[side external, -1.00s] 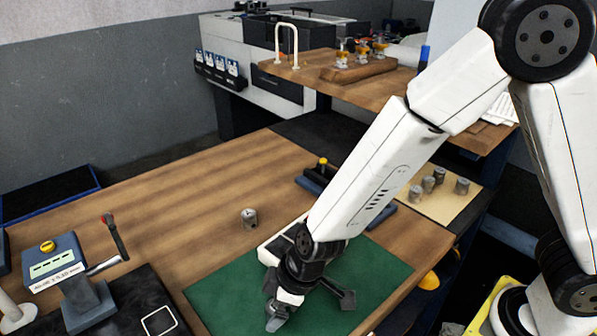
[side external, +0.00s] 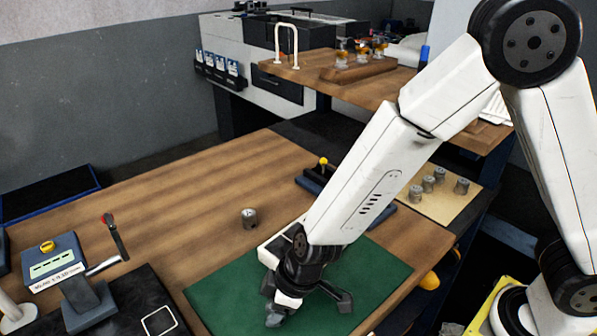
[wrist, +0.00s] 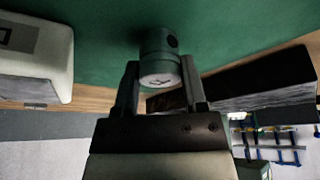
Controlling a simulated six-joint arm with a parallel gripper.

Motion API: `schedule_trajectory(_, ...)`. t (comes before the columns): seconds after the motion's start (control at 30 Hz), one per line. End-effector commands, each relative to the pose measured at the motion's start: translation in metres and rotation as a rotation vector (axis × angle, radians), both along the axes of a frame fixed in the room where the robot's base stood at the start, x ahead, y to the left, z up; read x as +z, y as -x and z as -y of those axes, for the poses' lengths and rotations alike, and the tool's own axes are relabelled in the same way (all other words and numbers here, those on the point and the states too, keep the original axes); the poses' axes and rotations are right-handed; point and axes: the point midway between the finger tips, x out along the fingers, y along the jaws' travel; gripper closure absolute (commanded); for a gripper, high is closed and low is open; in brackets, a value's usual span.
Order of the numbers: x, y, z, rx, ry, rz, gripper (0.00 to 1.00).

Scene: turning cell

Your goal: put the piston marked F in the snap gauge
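My gripper (wrist: 160,92) is shut on a grey piston (wrist: 158,58), with a finger against each side. The piston's round end face carries a dark mark that I cannot read for certain. In the side view my gripper (side external: 277,310) points down, low over the green mat (side external: 225,290), with a grey piece at its tip. Another grey piston (side external: 249,218) stands alone on the wooden bench behind the mat. At the left is a labelled blue unit (side external: 53,262) with a grey stand (side external: 88,305) beside it; I cannot tell for certain which fixture is the snap gauge.
Several pistons (side external: 428,184) stand on a tan board (side external: 452,206) at the right. A dark blue fixture with a yellow knob (side external: 323,162) stands behind my arm. A red-tipped lever (side external: 113,232) rises at the left.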

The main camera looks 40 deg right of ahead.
Motion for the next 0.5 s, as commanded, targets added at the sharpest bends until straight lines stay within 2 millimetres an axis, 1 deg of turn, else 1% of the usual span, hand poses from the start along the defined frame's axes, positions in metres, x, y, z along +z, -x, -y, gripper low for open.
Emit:
schedule_trajectory(0.03, 0.0001, 0.0000, 0.0000, 0.000, 0.000, 0.000, 0.64)
schedule_trajectory(0.07, 0.0001, 0.0000, 0.0000, 0.000, 0.000, 0.000, 0.73)
schedule_trajectory(0.1, 0.0001, 0.0000, 0.0000, 0.000, 0.000, 0.000, 0.86)
schedule_trajectory(0.13, 0.0001, 0.0000, 0.0000, 0.000, 0.000, 0.000, 0.95)
schedule_trajectory(0.17, 0.0001, 0.0000, 0.0000, 0.000, 0.000, 0.000, 1.00)
schedule_trajectory(0.5, 0.0005, -0.0002, -0.0002, 0.000, -0.001, 0.001, 1.00)
